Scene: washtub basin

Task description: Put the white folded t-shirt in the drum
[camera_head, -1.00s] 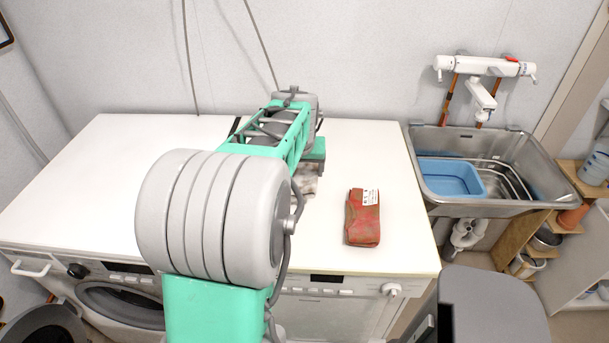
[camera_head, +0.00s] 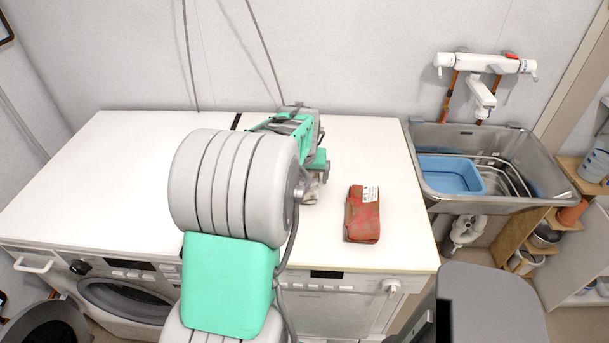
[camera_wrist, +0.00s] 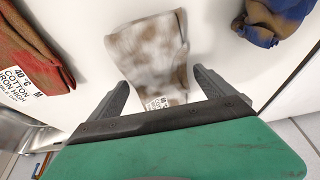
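The white folded t-shirt (camera_wrist: 150,50), with brown stains and a label, lies on the white worktop in the wrist view. In the head view only a small part of it (camera_head: 312,190) shows below my gripper (camera_head: 318,168); my arm hides the rest. In the wrist view my gripper (camera_wrist: 160,78) is open, its fingers apart on either side of the shirt's near, labelled end. I cannot tell if they touch it.
A red folded garment (camera_head: 363,215) lies to the right of the shirt. A blue garment (camera_wrist: 270,20) lies on its other side. A steel sink (camera_head: 470,205) with a blue tub (camera_head: 450,177) stands right. The worktop's left half (camera_head: 100,180) is clear.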

